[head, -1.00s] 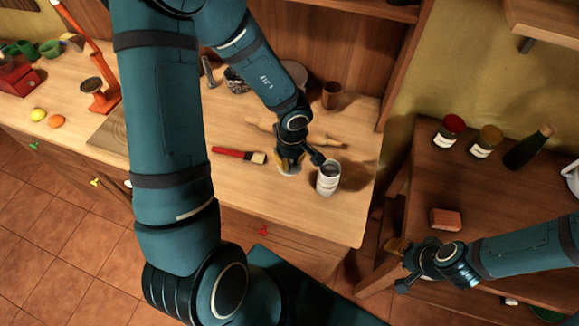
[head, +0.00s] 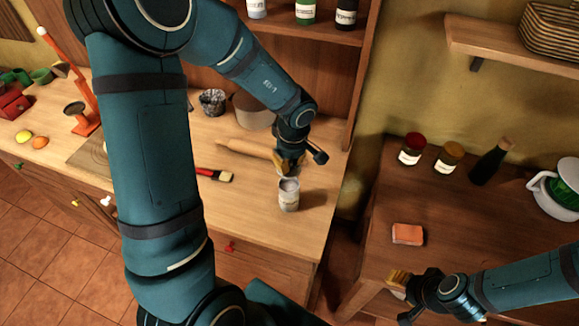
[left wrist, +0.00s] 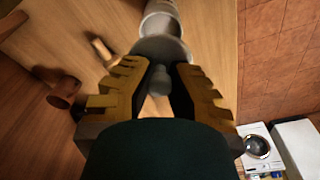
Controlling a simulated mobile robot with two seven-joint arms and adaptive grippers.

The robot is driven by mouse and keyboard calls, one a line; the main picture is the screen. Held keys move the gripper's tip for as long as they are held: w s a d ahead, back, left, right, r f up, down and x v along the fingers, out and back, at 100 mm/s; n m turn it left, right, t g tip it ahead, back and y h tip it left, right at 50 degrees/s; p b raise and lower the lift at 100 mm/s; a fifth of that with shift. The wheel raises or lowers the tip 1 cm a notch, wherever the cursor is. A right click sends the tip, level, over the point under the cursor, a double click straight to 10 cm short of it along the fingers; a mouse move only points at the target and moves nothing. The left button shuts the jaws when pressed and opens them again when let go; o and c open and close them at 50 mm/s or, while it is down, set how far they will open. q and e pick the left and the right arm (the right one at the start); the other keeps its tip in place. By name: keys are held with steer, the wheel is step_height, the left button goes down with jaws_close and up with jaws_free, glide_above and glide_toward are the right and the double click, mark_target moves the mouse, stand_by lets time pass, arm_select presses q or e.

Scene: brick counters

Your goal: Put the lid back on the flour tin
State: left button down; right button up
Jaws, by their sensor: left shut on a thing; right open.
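The flour tin (head: 289,197), a pale can with a grey top, stands upright on the wooden counter near its right end. My left gripper (head: 289,168) is just behind the tin in the head view. In the left wrist view its fingers (left wrist: 160,85) are shut on the knob of a round grey lid (left wrist: 163,48). The tin (left wrist: 160,10) shows partly beyond the lid, which overlaps it in that view. I cannot tell the exact gap between them. My right gripper (head: 398,282) is open and empty by the side table's front edge.
A rolling pin (head: 240,149) lies behind the left gripper, and a red-handled brush (head: 214,174) lies left of the tin. The side table holds an orange block (head: 408,234), two jars and a dark bottle (head: 490,162).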

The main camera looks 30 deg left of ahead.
mark_target(288, 183)
arm_select(q)
steer(key=shift+f, duration=0.9)
step_height(288, 183, down, 3)
steer(key=b, duration=0.3)
steer(key=shift+r, duration=0.1)
steer(key=shift+f, duration=0.9)
steer(key=shift+p, duration=1.5)
steer(key=shift+f, duration=0.2)
stand_by(1.2)
